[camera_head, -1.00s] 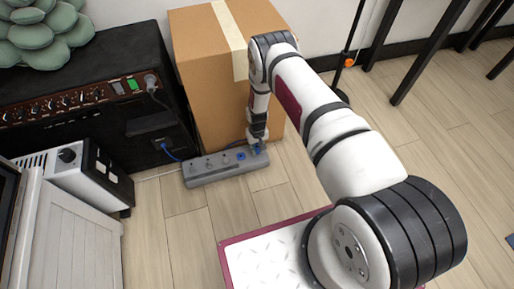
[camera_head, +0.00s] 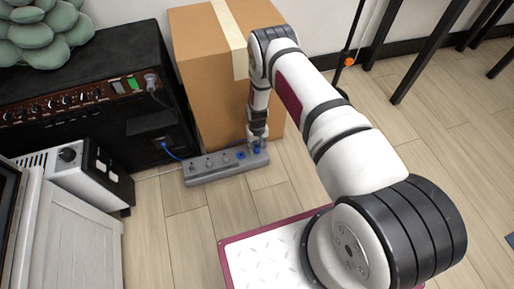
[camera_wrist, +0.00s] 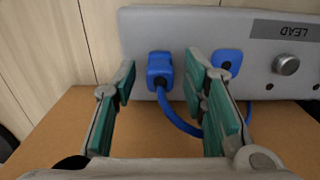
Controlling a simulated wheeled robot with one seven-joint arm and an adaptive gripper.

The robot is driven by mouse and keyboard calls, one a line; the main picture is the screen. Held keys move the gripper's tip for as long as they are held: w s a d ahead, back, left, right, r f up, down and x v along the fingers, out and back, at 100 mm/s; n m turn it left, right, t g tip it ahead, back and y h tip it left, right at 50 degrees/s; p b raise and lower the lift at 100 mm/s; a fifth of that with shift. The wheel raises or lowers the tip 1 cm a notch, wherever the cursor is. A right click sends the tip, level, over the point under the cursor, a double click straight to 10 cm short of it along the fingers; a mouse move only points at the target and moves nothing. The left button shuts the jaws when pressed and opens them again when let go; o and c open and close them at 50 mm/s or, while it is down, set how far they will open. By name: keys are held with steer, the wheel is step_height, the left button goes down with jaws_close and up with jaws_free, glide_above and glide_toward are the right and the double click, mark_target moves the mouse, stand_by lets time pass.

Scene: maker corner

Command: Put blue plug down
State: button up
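The blue plug (camera_wrist: 160,70) is at the grey power strip (camera_wrist: 190,40) in the wrist view, with its blue cable (camera_wrist: 176,118) curving away to the right. I cannot tell how deep it sits in the strip. My gripper (camera_wrist: 163,76) is open. Its green-padded fingers stand on either side of the plug, with a visible gap on both sides. In the head view, my gripper (camera_head: 257,143) is over the right end of the strip (camera_head: 215,174), and the plug is partly hidden there. A second blue piece (camera_wrist: 228,62) on the strip is partly behind the right finger.
A cardboard box (camera_head: 205,85) stands directly behind the strip. A black amplifier (camera_head: 80,110) and a white unit (camera_head: 85,175) stand to the left. The wooden floor (camera_head: 180,225) in front is clear. A black stand (camera_head: 352,45) is at the right.

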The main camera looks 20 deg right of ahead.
mark_target(257, 147)
step_height(257, 147, up, 12)
steer(key=p, duration=0.4)
steer(key=shift+f, duration=0.25)
